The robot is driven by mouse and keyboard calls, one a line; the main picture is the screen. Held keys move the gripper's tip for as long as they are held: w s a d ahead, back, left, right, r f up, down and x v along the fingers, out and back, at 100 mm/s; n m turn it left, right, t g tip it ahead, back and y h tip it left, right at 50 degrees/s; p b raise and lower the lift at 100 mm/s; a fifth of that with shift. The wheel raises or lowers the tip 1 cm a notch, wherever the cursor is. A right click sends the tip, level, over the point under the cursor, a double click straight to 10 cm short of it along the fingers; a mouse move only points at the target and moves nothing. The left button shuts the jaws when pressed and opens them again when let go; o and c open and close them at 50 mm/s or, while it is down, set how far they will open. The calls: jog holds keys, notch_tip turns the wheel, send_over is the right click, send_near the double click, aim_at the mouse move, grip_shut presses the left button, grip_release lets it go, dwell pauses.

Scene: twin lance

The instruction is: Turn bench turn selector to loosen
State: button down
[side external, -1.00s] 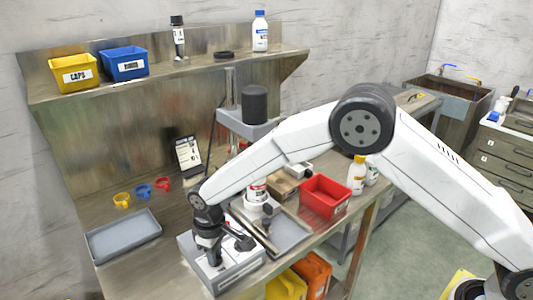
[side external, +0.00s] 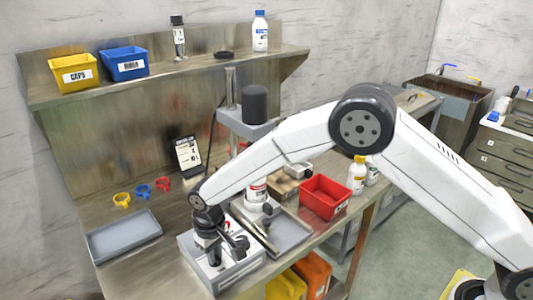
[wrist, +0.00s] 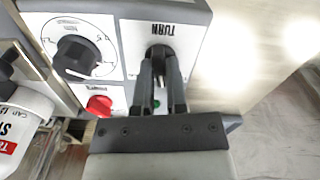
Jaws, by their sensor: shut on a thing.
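The bench control box (side external: 241,272) is grey with a white top panel and stands at the bench's front edge. In the wrist view its panel shows a label reading TURN (wrist: 173,29), upside down. Below that label is the dark turn selector (wrist: 158,53), mostly hidden between my fingers. My gripper (wrist: 160,72) points down at the panel and is shut on the selector; it also shows over the box in the side view (side external: 215,258). I cannot read the selector's position marks.
A black dial (wrist: 82,52) and a red button (wrist: 99,105) sit beside the selector, with a green spot close by my fingers. A grey tray (side external: 124,236) lies left of the box. A red bin (side external: 325,198) and a white-capped cylinder stand to the right.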

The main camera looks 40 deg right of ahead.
jog(key=m, duration=0.4)
jog(key=shift+m, duration=2.3)
jog(key=c, duration=0.7)
grip_release()
jog(key=shift+o, duration=0.2)
jog(key=shift+r, duration=0.15)
jog(key=shift+r, duration=3.8)
